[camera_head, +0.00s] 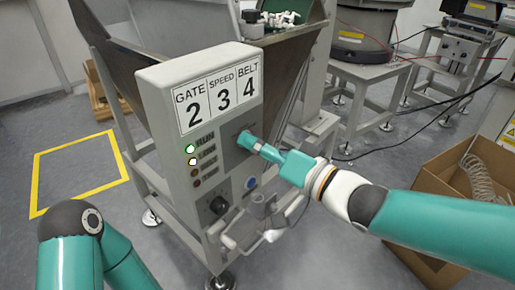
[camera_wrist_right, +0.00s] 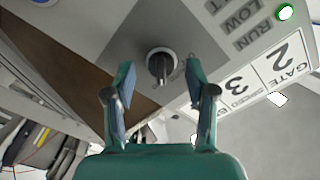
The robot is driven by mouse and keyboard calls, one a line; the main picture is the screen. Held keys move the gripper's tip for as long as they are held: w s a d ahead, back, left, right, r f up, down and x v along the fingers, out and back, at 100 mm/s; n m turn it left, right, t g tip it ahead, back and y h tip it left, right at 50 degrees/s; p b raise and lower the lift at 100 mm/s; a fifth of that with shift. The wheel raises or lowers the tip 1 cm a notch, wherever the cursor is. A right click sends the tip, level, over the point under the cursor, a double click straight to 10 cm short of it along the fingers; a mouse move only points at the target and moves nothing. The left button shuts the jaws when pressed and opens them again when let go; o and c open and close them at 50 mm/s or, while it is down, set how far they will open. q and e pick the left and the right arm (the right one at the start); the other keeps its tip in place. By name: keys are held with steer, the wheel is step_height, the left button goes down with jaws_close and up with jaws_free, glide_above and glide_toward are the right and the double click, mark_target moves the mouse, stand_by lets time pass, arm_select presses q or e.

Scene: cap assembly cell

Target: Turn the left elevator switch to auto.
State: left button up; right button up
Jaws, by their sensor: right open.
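A grey control box (camera_head: 188,141) on the hopper unit carries a label with GATE 2, SPEED 3 and BELT 4. In the right wrist view a black rotary switch (camera_wrist_right: 162,66) with a light ring sits on a dark grey plate, seen upside down. My right gripper (camera_wrist_right: 160,88) is open, with one finger on each side of the switch in the picture; contact is not visible. In the head view my right gripper (camera_head: 246,141) is at the box's front panel and hides this switch. The switch's position words are not readable. My left gripper is out of view.
A black knob (camera_head: 218,205) and a blue button (camera_head: 251,183) sit lower on the panel. A cardboard box (camera_head: 455,165) stands right, below my right arm.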

steer(key=shift+w+a, duration=0.1)
steer(key=shift+a, duration=0.05)
steer(key=shift+c, duration=0.2)
jaws_close()
steer(key=shift+n, duration=0.4)
steer(key=shift+n+b, duration=1.15)
steer(key=shift+n, duration=2.85)
